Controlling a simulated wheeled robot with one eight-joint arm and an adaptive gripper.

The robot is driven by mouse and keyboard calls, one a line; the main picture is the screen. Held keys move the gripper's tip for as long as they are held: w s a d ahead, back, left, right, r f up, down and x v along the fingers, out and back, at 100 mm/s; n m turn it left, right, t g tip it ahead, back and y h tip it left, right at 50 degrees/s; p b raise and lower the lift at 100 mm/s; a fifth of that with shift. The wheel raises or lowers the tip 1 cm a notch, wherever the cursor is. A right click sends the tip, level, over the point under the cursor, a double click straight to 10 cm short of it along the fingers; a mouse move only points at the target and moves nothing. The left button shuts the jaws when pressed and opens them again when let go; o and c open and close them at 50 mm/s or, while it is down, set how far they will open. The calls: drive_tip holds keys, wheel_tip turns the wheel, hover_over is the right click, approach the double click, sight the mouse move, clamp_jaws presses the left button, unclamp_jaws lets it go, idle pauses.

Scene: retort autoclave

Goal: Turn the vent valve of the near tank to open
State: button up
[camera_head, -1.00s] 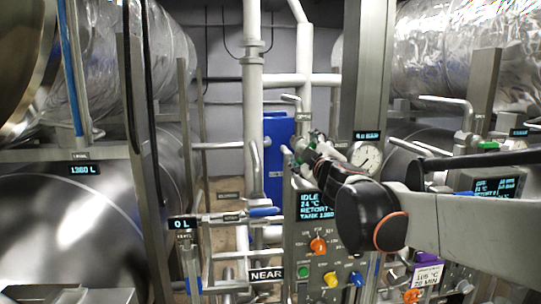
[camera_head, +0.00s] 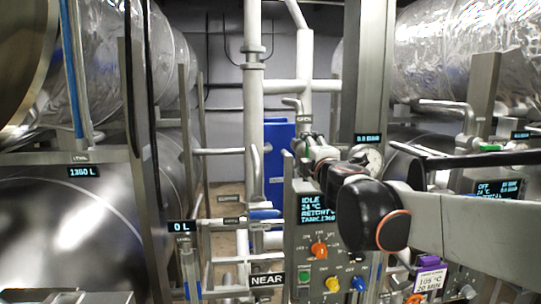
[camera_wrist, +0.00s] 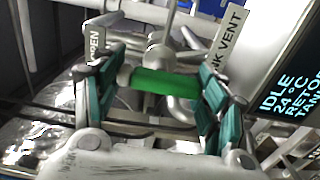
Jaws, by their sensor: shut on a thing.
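The vent valve's green lever grip (camera_wrist: 166,82) lies level across the middle of the wrist view, between the two teal-padded fingers. My gripper (camera_wrist: 160,92) is shut on it; pads stand at both ends of the grip. In the head view my gripper (camera_head: 314,150) is at the top of the near panel, left of the round gauge, and mostly hides the valve. A tag reading OPEN (camera_wrist: 95,45) stands beside the left finger. A plate ending in "NK VENT" (camera_wrist: 229,40) stands behind the right finger.
The near panel (camera_head: 300,240) carries a display reading IDLE (camera_head: 316,208), knobs and a NEAR sign (camera_head: 267,280). A round gauge (camera_head: 374,160) is close to my wrist. A blue-handled valve (camera_head: 265,213) and white pipes (camera_head: 253,110) stand to the left.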

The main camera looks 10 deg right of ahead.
idle(0.4)
drive_tip(key=o, duration=1.1)
drive_tip(key=shift+a, duration=0.1)
drive_tip(key=shift+s, duration=0.1)
drive_tip(key=s, duration=1.2)
drive_tip(key=shift+w, duration=0.1)
